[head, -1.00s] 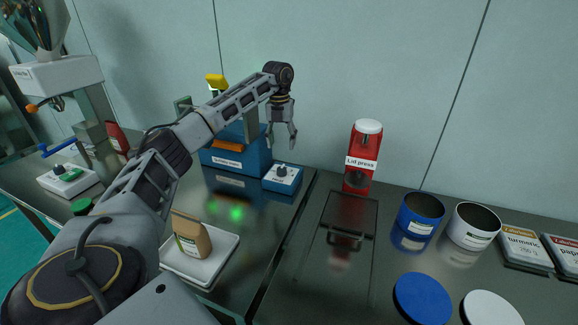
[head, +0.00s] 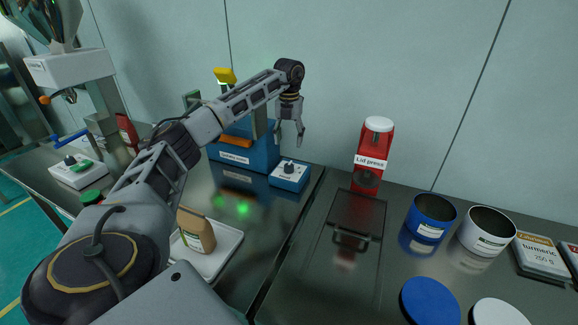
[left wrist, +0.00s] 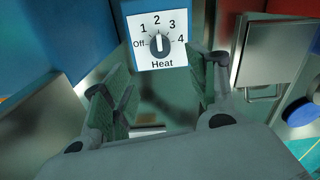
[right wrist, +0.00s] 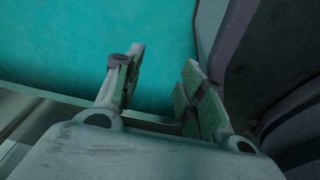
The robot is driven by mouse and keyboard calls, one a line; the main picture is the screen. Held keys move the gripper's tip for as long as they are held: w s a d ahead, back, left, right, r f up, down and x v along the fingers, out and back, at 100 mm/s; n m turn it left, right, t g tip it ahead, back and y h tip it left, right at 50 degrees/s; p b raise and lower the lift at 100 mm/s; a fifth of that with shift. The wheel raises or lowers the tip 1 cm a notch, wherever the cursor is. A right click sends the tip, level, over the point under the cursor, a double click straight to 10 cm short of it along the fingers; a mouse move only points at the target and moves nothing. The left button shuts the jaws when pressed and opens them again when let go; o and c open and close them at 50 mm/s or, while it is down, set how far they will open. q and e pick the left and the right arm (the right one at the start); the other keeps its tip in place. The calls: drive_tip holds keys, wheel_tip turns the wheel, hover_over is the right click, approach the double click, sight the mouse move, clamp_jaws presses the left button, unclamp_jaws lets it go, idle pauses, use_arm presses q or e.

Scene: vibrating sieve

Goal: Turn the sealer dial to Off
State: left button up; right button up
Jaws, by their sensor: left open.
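The sealer dial is a dark round knob (left wrist: 159,44) on a blue box with a white face (left wrist: 177,60) marked Off, 1, 2, 3, 4 and Heat. Its white pointer line points up, toward 2. In the head view the dial box (head: 289,180) stands on the dark bench in front of the blue sealer (head: 245,152). My left gripper (head: 289,141) hangs above the dial, fingers down, open and empty. In the left wrist view its fingers (left wrist: 160,90) are wide apart, with the dial beyond them. My right gripper (right wrist: 163,62) is open and empty over a teal floor.
A brown pouch (head: 196,232) stands on a white tray (head: 225,250) nearer me. A red lid press (head: 371,155), a blue can (head: 428,222) and a white can (head: 486,232) stand to the right. Another white dial box (head: 80,176) is at the left.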

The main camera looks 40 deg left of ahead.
sight(289, 165)
use_arm(q)
wheel_tip(289, 165, down, 11)
drive_tip(key=shift+r+b, duration=0.15)
drive_tip(key=shift+b, duration=0.25)
drive_tip(key=shift+f, duration=0.6)
use_arm(e)
drive_tip(key=shift+w+a+r, duration=0.15)
drive_tip(key=shift+w+a, duration=0.35)
drive_tip(key=shift+w, duration=0.35)
use_arm(q)
drive_tip(key=c, duration=1)
drive_tip(key=shift+c, duration=0.2)
